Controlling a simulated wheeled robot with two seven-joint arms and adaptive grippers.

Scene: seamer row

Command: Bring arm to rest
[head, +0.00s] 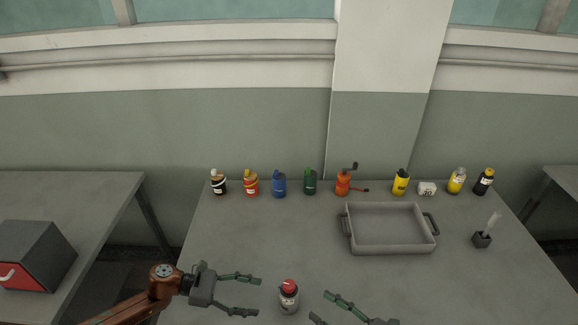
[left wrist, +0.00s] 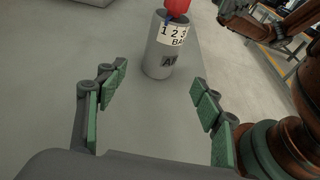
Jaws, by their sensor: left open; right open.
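My left gripper (head: 248,295) is open and empty over the front of the grey table (head: 225,250). A grey can (head: 289,299) with a red top and a white label stands upright just to the right of its fingertips. In the left wrist view the same can (left wrist: 160,58) stands beyond the two open green-padded fingers (left wrist: 158,105), apart from them. My right gripper (head: 330,306) is open at the bottom edge of the head view, to the right of the can. Only its fingers show, and the rest of that arm is out of frame.
A grey tray (head: 390,250) with two handles stands right of centre. Several bottles and a hand-cranked orange device (head: 343,183) line the back edge. A dark cup (head: 482,240) stands at right. A red-fronted box (head: 35,257) sits on the left table. The table's left middle is clear.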

